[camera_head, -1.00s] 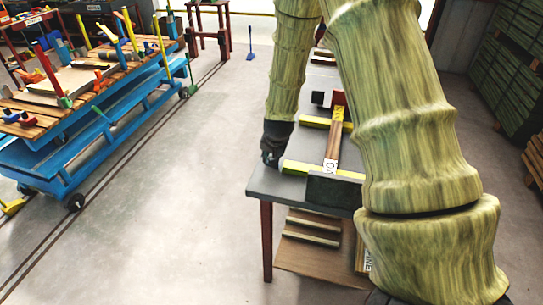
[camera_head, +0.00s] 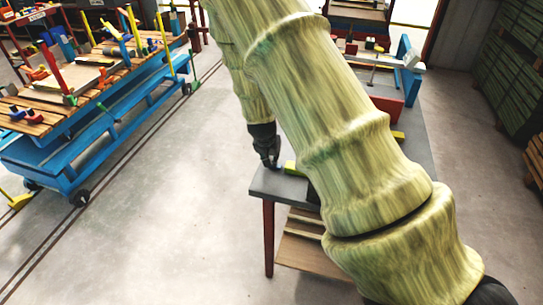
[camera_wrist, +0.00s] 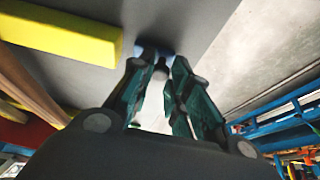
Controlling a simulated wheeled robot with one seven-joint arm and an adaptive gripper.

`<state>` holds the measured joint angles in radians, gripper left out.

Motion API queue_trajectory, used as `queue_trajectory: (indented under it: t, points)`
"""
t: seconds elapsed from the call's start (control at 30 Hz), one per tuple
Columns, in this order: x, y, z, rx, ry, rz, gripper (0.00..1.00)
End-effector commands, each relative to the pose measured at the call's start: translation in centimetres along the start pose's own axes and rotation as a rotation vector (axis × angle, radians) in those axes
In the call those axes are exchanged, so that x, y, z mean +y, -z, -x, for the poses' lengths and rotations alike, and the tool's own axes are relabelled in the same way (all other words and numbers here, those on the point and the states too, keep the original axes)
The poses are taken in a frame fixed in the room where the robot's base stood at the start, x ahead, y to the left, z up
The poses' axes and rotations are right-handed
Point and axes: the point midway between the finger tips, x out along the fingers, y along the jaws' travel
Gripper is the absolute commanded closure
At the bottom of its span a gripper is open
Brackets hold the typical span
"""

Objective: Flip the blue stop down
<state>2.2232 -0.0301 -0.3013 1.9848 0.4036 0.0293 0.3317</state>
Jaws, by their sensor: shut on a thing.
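My gripper (camera_head: 268,158) is low over the near left edge of the grey table (camera_head: 262,182), beside the end of a yellow bar (camera_head: 291,168). In the wrist view, my gripper's dark green fingers (camera_wrist: 160,68) point at the grey tabletop, close together. A small blue piece (camera_wrist: 167,53), which looks like the blue stop, shows at the fingertips; the fingers are shut on it. Most of it is hidden by the fingers, so I cannot tell its tilt. The yellow bar (camera_wrist: 65,32) lies to the left of the fingers in the wrist view.
My arm hides much of the table in the head view. A red block (camera_head: 388,108) and a blue-and-white fixture (camera_head: 407,68) stand farther back. A blue cart (camera_head: 70,165) with a cluttered wooden top stands left. The floor between cart and table is clear.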

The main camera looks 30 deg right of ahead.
Motion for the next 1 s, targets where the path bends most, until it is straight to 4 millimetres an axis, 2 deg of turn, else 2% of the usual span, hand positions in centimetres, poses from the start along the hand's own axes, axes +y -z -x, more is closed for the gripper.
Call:
queue_trajectory:
  t: [0.37, 0.4, 0.5, 0.83, 1.0]
  points:
    - [0.0, -0.1, -0.1, -0.001, -0.007, 0.002, 1.00]
    - [0.0, -0.1, -0.1, -0.001, -0.007, 0.002, 0.78]
    - [0.0, -0.1, -0.1, -0.001, -0.006, 0.002, 0.60]
    - [-0.1, -0.1, 0.1, 0.000, -0.005, 0.003, 0.60]
    - [-0.2, 0.0, 1.1, 0.002, -0.004, 0.003, 0.60]
